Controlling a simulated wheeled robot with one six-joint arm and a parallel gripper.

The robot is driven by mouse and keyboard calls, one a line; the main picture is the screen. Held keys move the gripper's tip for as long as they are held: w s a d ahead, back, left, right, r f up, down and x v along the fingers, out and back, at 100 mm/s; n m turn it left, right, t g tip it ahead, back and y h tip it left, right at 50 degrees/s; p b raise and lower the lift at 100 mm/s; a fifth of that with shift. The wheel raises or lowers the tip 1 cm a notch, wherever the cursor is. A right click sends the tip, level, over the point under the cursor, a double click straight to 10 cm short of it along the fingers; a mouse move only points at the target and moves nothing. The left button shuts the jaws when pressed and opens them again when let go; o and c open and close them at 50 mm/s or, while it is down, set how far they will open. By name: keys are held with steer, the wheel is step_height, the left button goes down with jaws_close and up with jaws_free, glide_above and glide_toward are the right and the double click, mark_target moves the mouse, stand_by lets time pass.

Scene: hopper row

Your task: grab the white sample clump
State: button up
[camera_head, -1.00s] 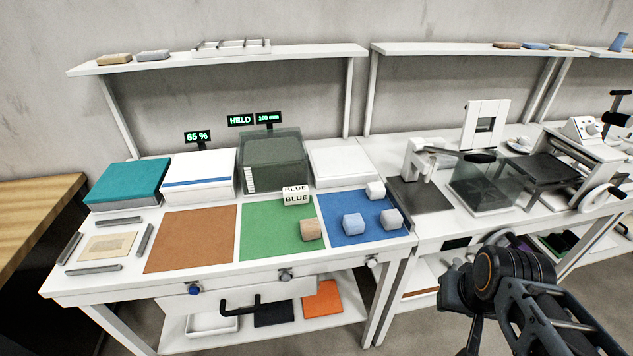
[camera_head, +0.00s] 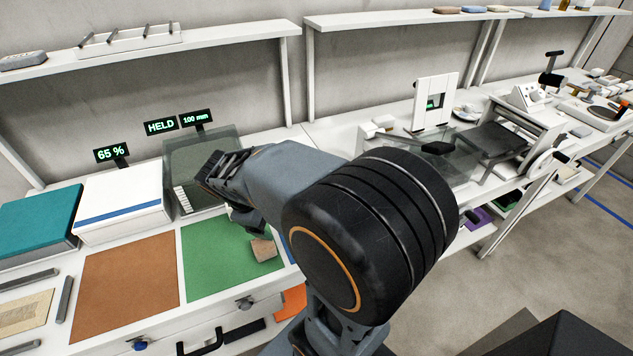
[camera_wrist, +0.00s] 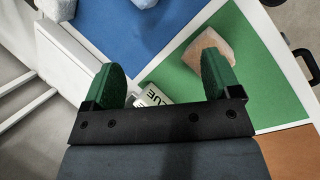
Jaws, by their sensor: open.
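My gripper (camera_wrist: 163,80) is open and empty in the wrist view, its two green fingers spread apart. A pale clump (camera_wrist: 58,8), apparently the white sample clump, is cut by the top left edge of that view, by the blue mat's edge. It is well off to the left of the fingers, not between them. A light blue clump (camera_wrist: 145,2) is partly in view on the blue mat (camera_wrist: 140,35). A tan clump (camera_wrist: 207,50) lies on the green mat, beyond the right finger; the head view shows it too (camera_head: 263,249). In the head view my arm hides the white clump.
A white BLUE label block (camera_wrist: 152,97) shows between the fingers. A glass-sided hopper (camera_head: 200,160) stands behind the green mat (camera_head: 205,275), with lit displays above. The brown mat (camera_head: 130,285) is bare. A white frame (camera_head: 435,100) stands on the bench to the right.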

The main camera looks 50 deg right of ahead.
steer(key=w+d+n+g+h, duration=0.1)
steer(key=w+d+n+h, duration=0.1)
steer(key=d, duration=0.1)
steer(key=w+d+f+n+g+h+p, duration=0.1)
steer(key=w+d+n+h, duration=0.1)
steer(key=d+n, duration=0.1)
steer(key=w+d+n+g+h, duration=0.1)
steer(key=w+d+n+h, duration=0.1)
steer(key=d, duration=0.3)
steer(key=shift+f+n+g+h+p, duration=0.15)
steer(key=shift+n+g+h+p, duration=0.2)
steer(key=shift+h, duration=0.25)
steer(key=shift+n+g+h, duration=0.25)
steer(key=shift+h, duration=0.05)
steer(key=x, duration=0.7)
steer(key=shift+w+d+f+p, duration=0.2)
steer(key=shift+d+p, duration=0.1)
steer(key=shift+d, duration=0.1)
steer(key=shift+p+x, duration=0.6)
steer(key=shift+x, duration=2.55)
steer(key=shift+w+f, duration=0.15)
steer(key=shift+c, duration=0.5)
steer(key=c, duration=0.9)
